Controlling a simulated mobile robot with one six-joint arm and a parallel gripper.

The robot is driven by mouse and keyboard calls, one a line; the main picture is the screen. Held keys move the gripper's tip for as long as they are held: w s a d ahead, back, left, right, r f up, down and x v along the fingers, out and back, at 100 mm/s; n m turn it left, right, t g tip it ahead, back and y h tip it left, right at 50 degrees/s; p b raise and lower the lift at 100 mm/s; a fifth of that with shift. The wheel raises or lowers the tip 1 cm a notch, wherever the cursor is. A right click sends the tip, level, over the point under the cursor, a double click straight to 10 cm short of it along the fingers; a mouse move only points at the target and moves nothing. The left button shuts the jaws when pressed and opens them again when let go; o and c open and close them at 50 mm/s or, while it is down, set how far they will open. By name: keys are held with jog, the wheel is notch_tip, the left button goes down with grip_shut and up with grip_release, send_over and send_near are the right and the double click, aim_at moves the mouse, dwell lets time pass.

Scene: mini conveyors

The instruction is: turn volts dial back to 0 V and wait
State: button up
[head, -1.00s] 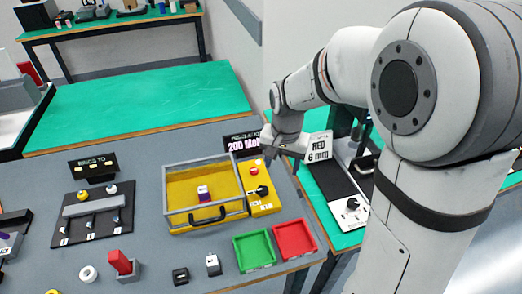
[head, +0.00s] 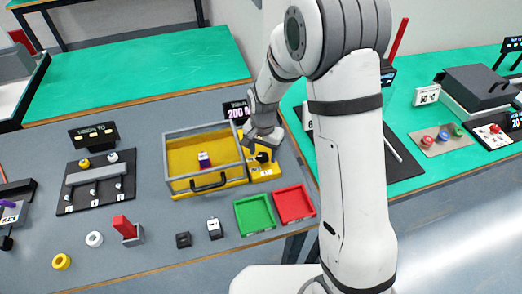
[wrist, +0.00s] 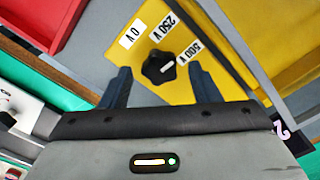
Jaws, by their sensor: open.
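The volts dial is a black lobed knob (wrist: 158,67) on a yellow panel (wrist: 185,88) with labels 0 V (wrist: 132,33), 250 V (wrist: 163,28) and 500 V (wrist: 190,52). A short white mark on the knob is on the side towards the 500 V label. My gripper (wrist: 160,84) is open, with one dark finger on each side below the knob in the wrist view; no contact shows. In the head view my gripper (head: 262,138) is above the yellow panel (head: 268,173), just over the dial (head: 262,157), partly hiding the panel.
A yellow glass-covered box (head: 180,158) with a small block inside stands left of the panel. A green tray (head: 254,215) and a red tray (head: 293,204) sit in front. A black display (head: 236,110) stands just behind, partly hidden.

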jog(key=shift+c, duration=0.2)
jog(key=c, duration=0.9)
jog(key=shift+a, duration=0.35)
jog(key=shift+s+d, duration=0.1)
jog(key=shift+d, duration=0.15)
jog(key=shift+w+d+r, duration=0.1)
jog(key=shift+w, duration=0.1)
jog(key=o, duration=0.9)
jog(key=shift+o, duration=0.2)
jog(key=shift+s, duration=0.1)
